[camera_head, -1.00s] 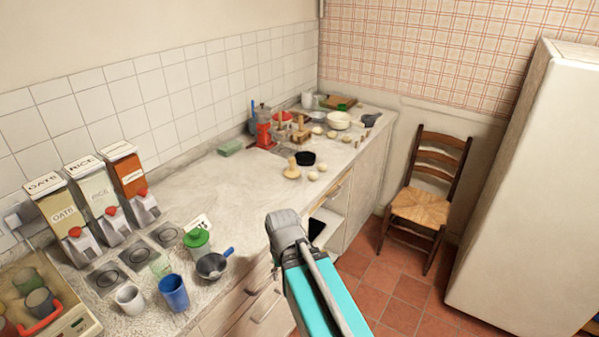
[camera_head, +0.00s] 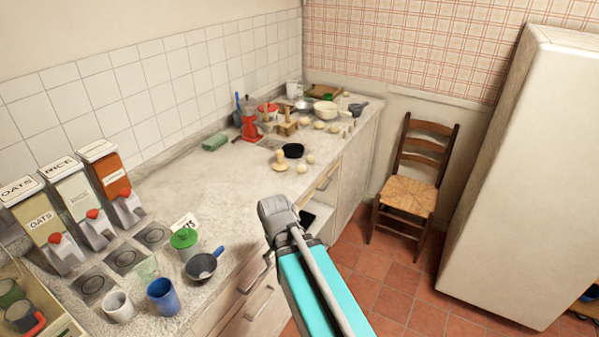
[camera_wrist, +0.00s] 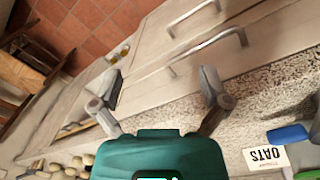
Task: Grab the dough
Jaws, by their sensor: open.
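Several pale, round dough balls lie on the counter. Two are near its front edge (camera_head: 310,159), (camera_head: 302,168), close to a black bowl (camera_head: 293,151). Others lie farther back (camera_head: 319,125), (camera_head: 333,129). Similar pale round things show at the lower left of the wrist view (camera_wrist: 76,162). My gripper (camera_wrist: 162,82) is open and empty, with cabinet fronts behind its fingers. It is apart from the dough. In the head view my arm shows at the counter's front, and its fingers cannot be made out.
A wooden knobbed tool (camera_head: 280,161) stands beside the black bowl. A red device (camera_head: 249,126), a wooden stand (camera_head: 287,124) and a white bowl (camera_head: 325,111) are behind. Dispensers (camera_head: 62,215), cups and a small pan (camera_head: 201,266) are at left. The middle counter (camera_head: 210,185) is clear.

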